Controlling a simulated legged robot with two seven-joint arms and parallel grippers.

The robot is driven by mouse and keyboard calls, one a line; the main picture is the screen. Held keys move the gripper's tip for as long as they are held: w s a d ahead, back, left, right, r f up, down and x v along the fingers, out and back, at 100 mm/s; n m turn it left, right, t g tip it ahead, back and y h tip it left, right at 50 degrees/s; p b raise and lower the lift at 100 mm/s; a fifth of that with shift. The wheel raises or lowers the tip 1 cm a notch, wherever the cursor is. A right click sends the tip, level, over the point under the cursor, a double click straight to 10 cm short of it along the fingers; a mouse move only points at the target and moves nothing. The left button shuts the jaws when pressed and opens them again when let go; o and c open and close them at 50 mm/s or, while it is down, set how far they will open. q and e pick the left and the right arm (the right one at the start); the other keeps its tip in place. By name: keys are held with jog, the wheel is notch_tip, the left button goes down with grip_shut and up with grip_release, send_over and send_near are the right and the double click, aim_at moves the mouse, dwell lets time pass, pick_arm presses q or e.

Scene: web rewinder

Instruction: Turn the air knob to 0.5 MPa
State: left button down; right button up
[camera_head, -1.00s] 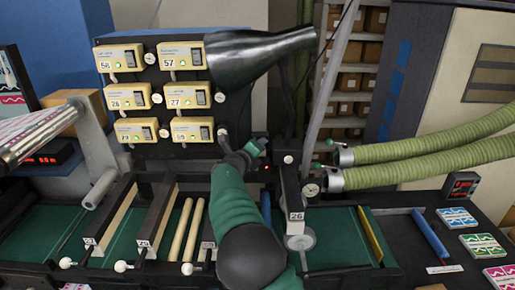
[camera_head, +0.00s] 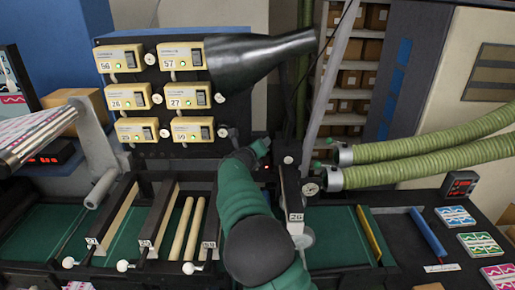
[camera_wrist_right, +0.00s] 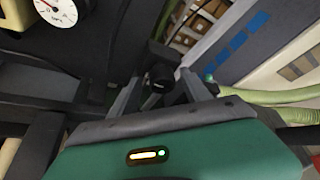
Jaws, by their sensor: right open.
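My right arm's green forearm rises in the middle of the head view, and its gripper (camera_head: 262,148) is beside the dark post, small and partly hidden. In the right wrist view the gripper (camera_wrist_right: 168,92) is open. A black round knob (camera_wrist_right: 160,74), which may be the air knob, shows between its fingers; I cannot tell whether they touch it. A white dial gauge (camera_wrist_right: 62,8) is at the top left there, cut off by the frame. A small gauge (camera_head: 311,188) also shows right of the post in the head view. Its reading is too small to tell. My left gripper is not in view.
A black panel with several yellow controllers (camera_head: 130,97) stands behind, left of the arm. Green hoses (camera_head: 430,155) come in from the right, close to the post. Wooden rollers (camera_head: 181,228) and white-knobbed rails lie at front left.

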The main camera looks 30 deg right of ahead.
jog(key=shift+s, duration=0.1)
jog(key=b+v, duration=0.5)
jog(key=v, duration=1.1)
jog(key=shift+a+b, duration=0.35)
jog(key=shift+s+d, duration=0.1)
